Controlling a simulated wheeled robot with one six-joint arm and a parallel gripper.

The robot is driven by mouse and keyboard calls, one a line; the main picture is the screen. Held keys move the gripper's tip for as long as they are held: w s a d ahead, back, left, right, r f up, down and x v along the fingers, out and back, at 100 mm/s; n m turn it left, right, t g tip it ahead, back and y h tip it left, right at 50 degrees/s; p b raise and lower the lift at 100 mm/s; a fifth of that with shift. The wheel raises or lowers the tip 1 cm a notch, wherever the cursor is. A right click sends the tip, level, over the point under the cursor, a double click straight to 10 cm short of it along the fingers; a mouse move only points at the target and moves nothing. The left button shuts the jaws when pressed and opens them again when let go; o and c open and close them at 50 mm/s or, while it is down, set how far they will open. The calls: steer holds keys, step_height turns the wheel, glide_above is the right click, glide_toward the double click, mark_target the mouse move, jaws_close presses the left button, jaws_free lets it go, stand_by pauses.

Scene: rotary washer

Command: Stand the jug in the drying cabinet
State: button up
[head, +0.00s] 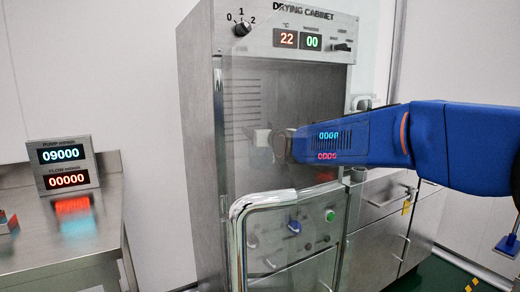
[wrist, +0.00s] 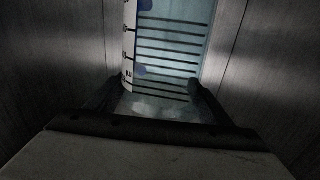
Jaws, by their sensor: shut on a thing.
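The drying cabinet (head: 198,130) is a tall steel unit in the middle of the head view, with its name on the top panel. A clear pane covers its front in that view, and I cannot tell how far it stands open. My arm reaches in from the right, its end in front of the slotted interior. In the wrist view my gripper (wrist: 153,83) is shut on the jug (wrist: 130,45), which is clear with a white graduated scale and blue marks. Its base is hard to make out. In the head view the jug is too indistinct to tell.
A steel bench (head: 105,215) at left carries a pump and flow display (head: 65,165). A curved chrome bar (head: 238,245) stands low before the cabinet. Steel drawers (head: 380,205) stand at its right. In the wrist view metal walls (wrist: 45,60) flank the jug on both sides.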

steer(key=shift+f, duration=2.45)
steer(key=o, duration=1.5)
steer(key=shift+f, duration=0.1)
steer(key=shift+s, duration=0.15)
steer(key=shift+s+d, duration=0.2)
steer(key=shift+s, duration=0.1)
steer(key=v, duration=1.1)
steer(key=shift+d, duration=0.15)
